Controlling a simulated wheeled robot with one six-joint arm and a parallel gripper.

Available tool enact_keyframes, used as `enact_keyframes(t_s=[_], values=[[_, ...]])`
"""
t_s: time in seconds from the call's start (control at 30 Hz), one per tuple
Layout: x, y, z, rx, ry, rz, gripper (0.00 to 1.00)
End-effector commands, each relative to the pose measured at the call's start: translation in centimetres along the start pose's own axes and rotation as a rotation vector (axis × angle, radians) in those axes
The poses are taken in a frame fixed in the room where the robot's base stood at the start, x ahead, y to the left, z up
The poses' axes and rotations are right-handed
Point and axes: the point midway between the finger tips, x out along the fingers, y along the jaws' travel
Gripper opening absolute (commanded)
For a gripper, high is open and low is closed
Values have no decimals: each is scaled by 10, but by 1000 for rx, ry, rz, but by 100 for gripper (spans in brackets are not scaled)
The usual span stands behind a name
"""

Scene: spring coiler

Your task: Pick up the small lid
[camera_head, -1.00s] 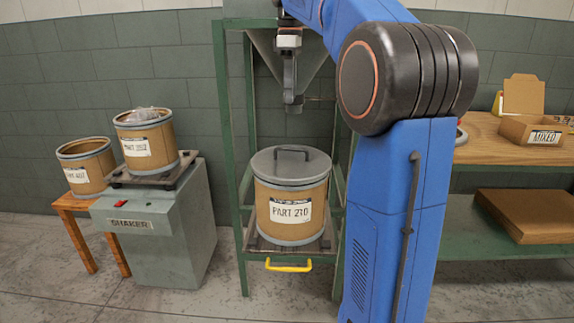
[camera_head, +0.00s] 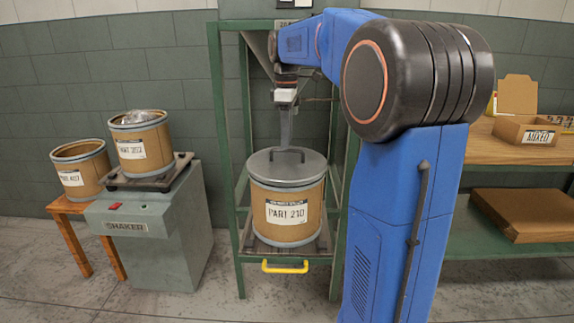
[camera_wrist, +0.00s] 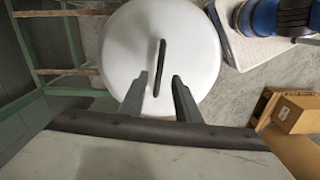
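A round grey lid (camera_head: 260,168) with a dark bar handle (camera_head: 300,153) lies on the PART 210 drum (camera_head: 286,215). It is the only lid I can make out. In the wrist view the lid (camera_wrist: 190,45) looks white, and its handle (camera_wrist: 161,60) runs up the picture. My gripper (camera_head: 286,147) points down over the lid, its tips close to the handle. In the wrist view my gripper (camera_wrist: 160,79) is open, with one finger on each side of the handle's lower part. I cannot tell whether the fingers touch the lid.
The drum stands in a green frame (camera_head: 222,150) with posts at both sides and a yellow handle (camera_head: 285,267) at the front. A shaker (camera_head: 150,235) with an open drum (camera_head: 142,148) is at left, another drum (camera_head: 80,170) beside it. A wooden bench (camera_head: 485,150) is at right.

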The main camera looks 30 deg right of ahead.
Motion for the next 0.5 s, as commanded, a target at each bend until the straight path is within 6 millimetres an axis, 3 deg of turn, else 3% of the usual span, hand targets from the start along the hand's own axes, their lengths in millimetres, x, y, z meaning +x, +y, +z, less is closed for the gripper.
enact_keyframes(t_s=[0.2,0.5], values=[[28,2,2,0,-1,-1,30],[35,2,1,0,0,1,30]])
